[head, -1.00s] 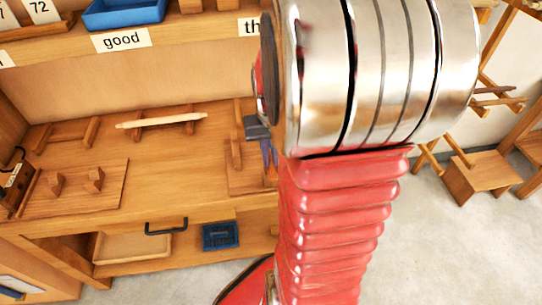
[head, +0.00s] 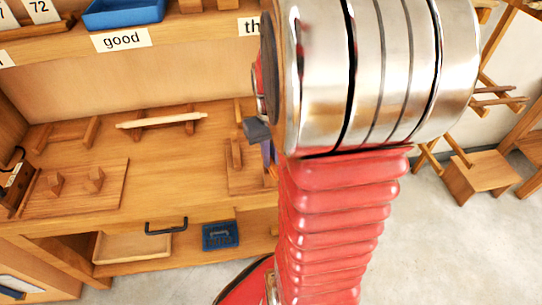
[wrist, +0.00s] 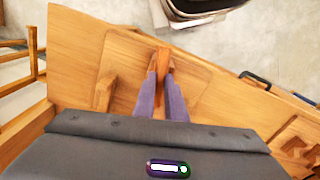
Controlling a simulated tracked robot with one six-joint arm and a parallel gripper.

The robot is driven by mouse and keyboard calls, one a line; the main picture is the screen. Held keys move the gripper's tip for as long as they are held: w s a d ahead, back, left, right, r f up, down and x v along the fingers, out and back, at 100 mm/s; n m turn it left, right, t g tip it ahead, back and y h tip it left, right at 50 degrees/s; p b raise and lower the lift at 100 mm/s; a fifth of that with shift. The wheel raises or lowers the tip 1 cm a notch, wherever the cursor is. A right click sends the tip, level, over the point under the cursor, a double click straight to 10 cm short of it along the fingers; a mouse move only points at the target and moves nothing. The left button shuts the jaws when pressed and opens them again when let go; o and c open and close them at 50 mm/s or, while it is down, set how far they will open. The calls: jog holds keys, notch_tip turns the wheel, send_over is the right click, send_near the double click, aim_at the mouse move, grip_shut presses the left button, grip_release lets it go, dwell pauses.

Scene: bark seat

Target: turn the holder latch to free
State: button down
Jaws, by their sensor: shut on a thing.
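My gripper (wrist: 161,76) points down at the workbench in the wrist view. Its two purple fingers are shut on an upright wooden piece, which I take to be the holder latch (wrist: 162,58). A second wooden block (wrist: 105,91) stands to the left on the same board. In the head view the holder board (head: 243,181) shows only in part, with a wooden block (head: 234,153) on it. My arm hides the latch there, and only the grey edge and a bit of purple finger of my gripper show.
A rolling-pin-like rod (head: 160,121) lies on wooden supports at the back. A board with two blocks (head: 80,190) is at the left. A drawer handle (head: 166,227) sticks out at the front. A blue tray (head: 125,12) is on the shelf above.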

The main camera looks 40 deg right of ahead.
jog(key=n, duration=0.4)
jog(key=shift+n, duration=0.3)
jog(key=n, duration=0.3)
jog(key=shift+n, duration=0.3)
jog(key=n, duration=0.3)
jog(key=shift+n, duration=2.1)
jog(key=c, duration=1.8)
grip_release()
